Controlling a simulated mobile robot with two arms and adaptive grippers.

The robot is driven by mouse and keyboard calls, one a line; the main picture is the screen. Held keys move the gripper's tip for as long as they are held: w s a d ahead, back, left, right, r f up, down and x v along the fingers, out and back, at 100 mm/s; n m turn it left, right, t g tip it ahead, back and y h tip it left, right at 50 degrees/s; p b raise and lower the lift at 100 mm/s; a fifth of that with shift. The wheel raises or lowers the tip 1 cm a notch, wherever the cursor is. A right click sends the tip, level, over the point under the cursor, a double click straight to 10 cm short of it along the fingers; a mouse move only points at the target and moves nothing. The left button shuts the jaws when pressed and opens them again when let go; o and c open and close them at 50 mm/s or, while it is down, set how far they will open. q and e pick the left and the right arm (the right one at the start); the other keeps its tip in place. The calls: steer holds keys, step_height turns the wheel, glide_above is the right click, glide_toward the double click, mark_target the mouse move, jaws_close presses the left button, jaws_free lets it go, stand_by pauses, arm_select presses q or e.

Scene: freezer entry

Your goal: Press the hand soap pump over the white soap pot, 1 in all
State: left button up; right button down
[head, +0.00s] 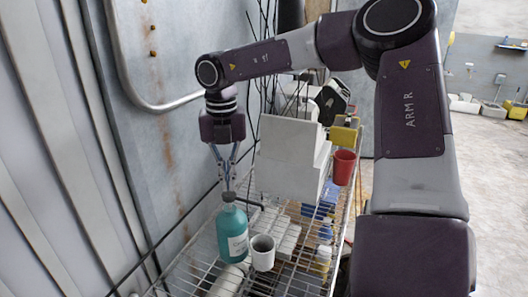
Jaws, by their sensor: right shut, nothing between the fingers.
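The hand soap bottle (233,234), teal with a pale label and a dark pump top (229,197), stands upright on a wire rack shelf. The white soap pot (262,253), a small open cup, stands just to the right of the bottle. My right gripper (228,186) points down directly above the pump top, its fingertips shut and at or very near the pump; I cannot tell whether they touch. The pump's nozzle is hard to make out. My left gripper is not in view.
The wire rack (205,258) also holds white boxes (288,150), a red cup (343,167), a yellow item (345,132) and small bottles (323,256). A metal wall (170,130) runs close on the left. Open floor (490,155) lies at the far right.

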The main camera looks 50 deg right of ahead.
mark_target(229, 193)
steer(key=shift+s+f+b, duration=0.1)
steer(key=shift+f+b, duration=1.3)
steer(key=shift+f, duration=0.25)
steer(key=shift+r+p, duration=1)
steer(key=shift+r, duration=0.8)
step_height(229, 193, up, 6)
steer(key=p, duration=0.3)
steer(key=shift+p, duration=0.3)
